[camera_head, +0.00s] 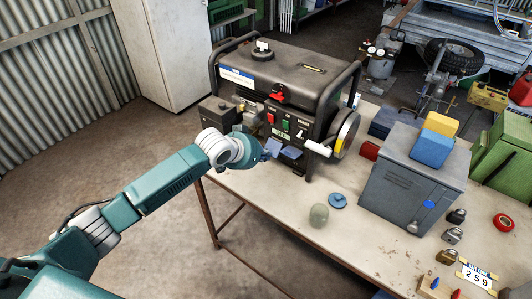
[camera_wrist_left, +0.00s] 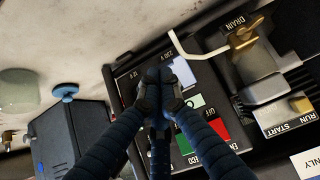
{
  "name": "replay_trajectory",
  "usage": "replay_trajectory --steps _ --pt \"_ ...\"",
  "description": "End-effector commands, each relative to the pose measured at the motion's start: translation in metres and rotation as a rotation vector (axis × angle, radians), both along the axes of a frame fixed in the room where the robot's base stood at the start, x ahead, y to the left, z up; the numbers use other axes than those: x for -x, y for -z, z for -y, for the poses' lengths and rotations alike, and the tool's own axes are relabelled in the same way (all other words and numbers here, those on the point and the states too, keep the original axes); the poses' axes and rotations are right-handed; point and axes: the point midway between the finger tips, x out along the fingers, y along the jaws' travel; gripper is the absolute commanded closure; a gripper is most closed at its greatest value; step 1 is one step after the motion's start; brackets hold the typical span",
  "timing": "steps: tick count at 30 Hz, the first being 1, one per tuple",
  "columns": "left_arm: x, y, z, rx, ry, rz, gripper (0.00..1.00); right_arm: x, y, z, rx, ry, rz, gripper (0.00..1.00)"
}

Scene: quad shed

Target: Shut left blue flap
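The black generator (camera_head: 285,85) stands on the workbench with its control panel facing me. Two small blue flaps sit low on the panel: the left blue flap (camera_head: 273,146) and the right one (camera_head: 291,152). Both look tilted outward from the panel. My left gripper (camera_head: 266,154) is at the left flap, partly over it; contact is unclear. In the left wrist view, my dark fingers (camera_wrist_left: 160,78) are together in front of the panel, with nothing visible between them. A pale blue flap (camera_wrist_left: 184,73) shows just beside the fingertips, partly hidden. My right gripper is not in view.
The panel has green and red switches (camera_wrist_left: 210,132) close to the fingers. A white-ended lever (camera_head: 318,148) sticks out at right. On the bench (camera_head: 265,190) are a blue knob (camera_head: 338,200), a greenish rounded object (camera_head: 319,215) and a grey box (camera_head: 400,190). The bench's front left is clear.

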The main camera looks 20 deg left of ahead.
Motion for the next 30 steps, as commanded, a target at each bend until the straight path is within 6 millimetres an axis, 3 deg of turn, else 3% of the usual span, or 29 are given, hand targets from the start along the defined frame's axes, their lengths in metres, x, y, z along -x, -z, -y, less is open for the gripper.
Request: replay_trajectory --steps 17,30 --pt "-0.006 0.008 0.002 0.001 0.0 0.002 1.0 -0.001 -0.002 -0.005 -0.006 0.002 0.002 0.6" --pt "-0.007 0.018 0.002 0.03 0.0 0.078 1.0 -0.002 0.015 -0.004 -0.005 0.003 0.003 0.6"
